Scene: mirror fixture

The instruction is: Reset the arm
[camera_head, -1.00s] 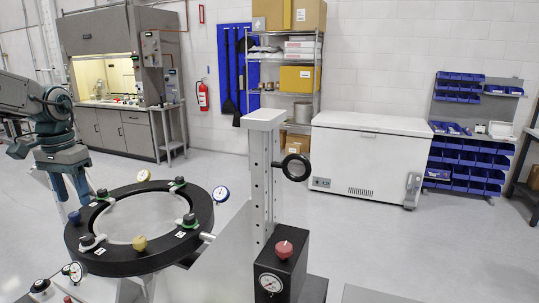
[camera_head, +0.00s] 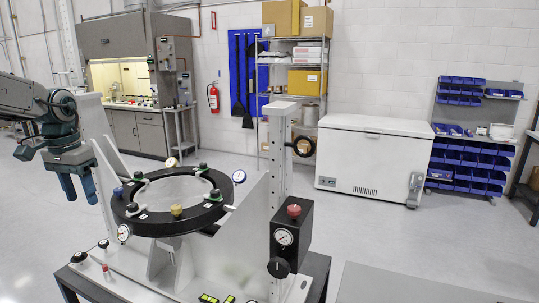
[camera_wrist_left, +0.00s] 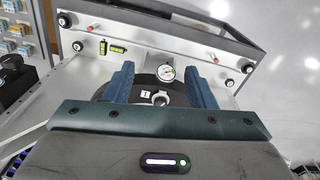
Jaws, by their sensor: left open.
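My left gripper (camera_head: 78,188) hangs at the left in the head view, fingers down, open and empty. It is left of the mirror fixture's black ring (camera_head: 150,228) and apart from it as far as I can tell. The ring holds a round mirror (camera_head: 172,190) and carries several knobs and dials. In the left wrist view the open left gripper (camera_wrist_left: 158,85) shows its two blue fingers, with part of the black ring (camera_wrist_left: 112,92) and a white dial (camera_wrist_left: 166,73) seen between and beyond them. My right gripper is in neither view.
A white post (camera_head: 279,150) with a black handwheel and a black gauge box (camera_head: 292,238) stand right of the ring. A white chest freezer (camera_head: 373,155), a shelf rack (camera_head: 292,75) and a blue bin rack (camera_head: 468,165) stand behind. Open floor lies between.

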